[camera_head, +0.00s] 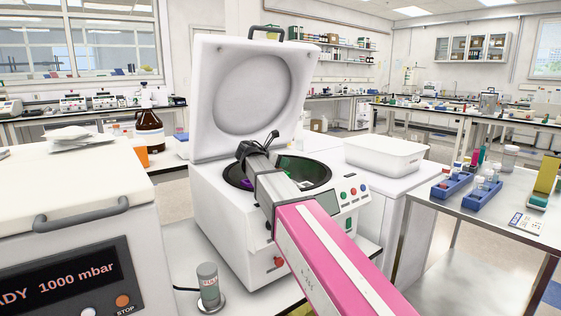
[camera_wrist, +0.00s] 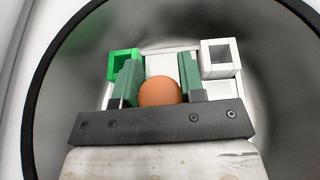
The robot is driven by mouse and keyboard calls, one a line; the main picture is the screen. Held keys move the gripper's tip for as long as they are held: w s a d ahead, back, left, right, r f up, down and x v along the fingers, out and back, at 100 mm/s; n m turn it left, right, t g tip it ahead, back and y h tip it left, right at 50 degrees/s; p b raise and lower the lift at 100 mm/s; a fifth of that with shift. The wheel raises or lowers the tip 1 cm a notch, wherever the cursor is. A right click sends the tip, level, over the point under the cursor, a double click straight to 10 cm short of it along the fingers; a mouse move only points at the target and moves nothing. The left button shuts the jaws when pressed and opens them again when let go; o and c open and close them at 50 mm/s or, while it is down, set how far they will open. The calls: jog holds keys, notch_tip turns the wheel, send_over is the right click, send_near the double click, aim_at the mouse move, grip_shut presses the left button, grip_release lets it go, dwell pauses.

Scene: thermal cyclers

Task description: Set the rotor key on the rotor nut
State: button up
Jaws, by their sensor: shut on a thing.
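The open white centrifuge (camera_head: 236,225) stands in the middle of the head view with its lid (camera_head: 255,95) raised. My gripper (camera_wrist: 158,74) reaches over its bowl (camera_head: 318,172). In the wrist view its two green fingers are closed around a round orange-brown knob (camera_wrist: 159,91), which appears to be the top of the rotor key. The key's lower part is hidden below the knob. A pale rotor lies beneath, with a green square bucket (camera_wrist: 123,64) on the left and a white one (camera_wrist: 219,57) on the right. The rotor nut is hidden, so I cannot tell whether the key touches it.
The bowl's dark rim (camera_wrist: 57,62) surrounds the gripper, and the raised lid stands behind. A device with a pressure display (camera_head: 70,275) is at left. A white tub (camera_head: 385,152) and a bench with blue racks (camera_head: 452,187) are at right. A small grey cylinder (camera_head: 208,284) stands in front.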

jog(key=o, duration=1)
jog(key=shift+r, duration=0.55)
jog(key=v, duration=1.2)
jog(key=shift+s+r, duration=0.1)
